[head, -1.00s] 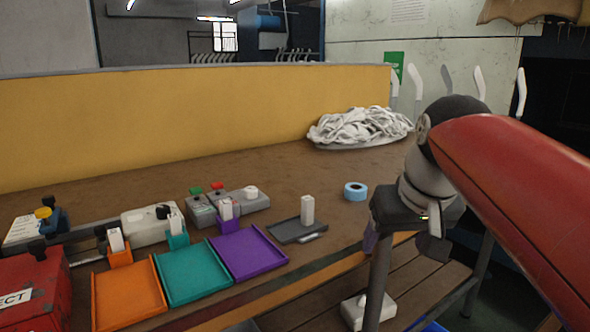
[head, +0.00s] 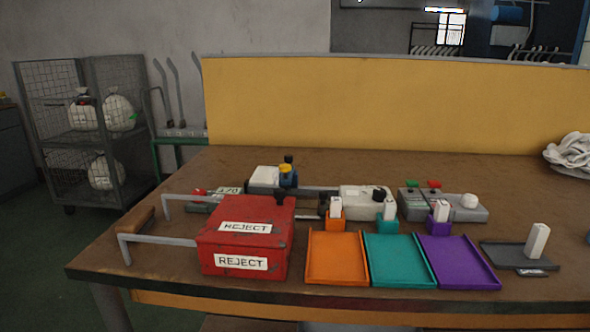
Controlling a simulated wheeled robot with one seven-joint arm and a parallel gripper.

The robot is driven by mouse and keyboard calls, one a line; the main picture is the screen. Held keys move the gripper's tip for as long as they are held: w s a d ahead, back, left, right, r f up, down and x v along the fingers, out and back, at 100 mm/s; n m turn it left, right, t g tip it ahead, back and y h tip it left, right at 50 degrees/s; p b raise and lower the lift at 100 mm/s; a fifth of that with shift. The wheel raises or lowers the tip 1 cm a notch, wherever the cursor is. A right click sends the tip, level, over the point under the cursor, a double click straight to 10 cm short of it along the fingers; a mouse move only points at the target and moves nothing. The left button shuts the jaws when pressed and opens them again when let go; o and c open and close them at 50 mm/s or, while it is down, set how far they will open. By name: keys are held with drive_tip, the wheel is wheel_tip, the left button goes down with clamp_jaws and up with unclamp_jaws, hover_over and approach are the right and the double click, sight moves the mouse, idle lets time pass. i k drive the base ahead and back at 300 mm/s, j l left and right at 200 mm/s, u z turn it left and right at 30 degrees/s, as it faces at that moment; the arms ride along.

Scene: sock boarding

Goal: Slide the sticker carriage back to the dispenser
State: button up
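A blue block with a yellow knob and a dark top (head: 287,174), probably the sticker carriage, sits beside a small white box (head: 264,178) at the back left of the work area. A grey rail (head: 317,189) runs from it to the right. At the rail's right end stands a cream box with a black knob (head: 362,200); I cannot tell which of the two boxes is the dispenser. The red box hides part of the area in front of the carriage. My gripper is not in view.
A red REJECT box (head: 245,238) stands at the front left, beside a grey rail frame (head: 160,240). Orange (head: 336,258), teal (head: 399,260) and purple (head: 459,262) trays line the front. A grey tray (head: 505,257) holds a white block. The back of the table is clear.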

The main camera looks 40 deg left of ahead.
sight(287, 176)
drive_tip(key=u, duration=1.7)
drive_tip(key=j, duration=0.5)
drive_tip(key=i+j, duration=0.1)
drive_tip(key=j, duration=0.4)
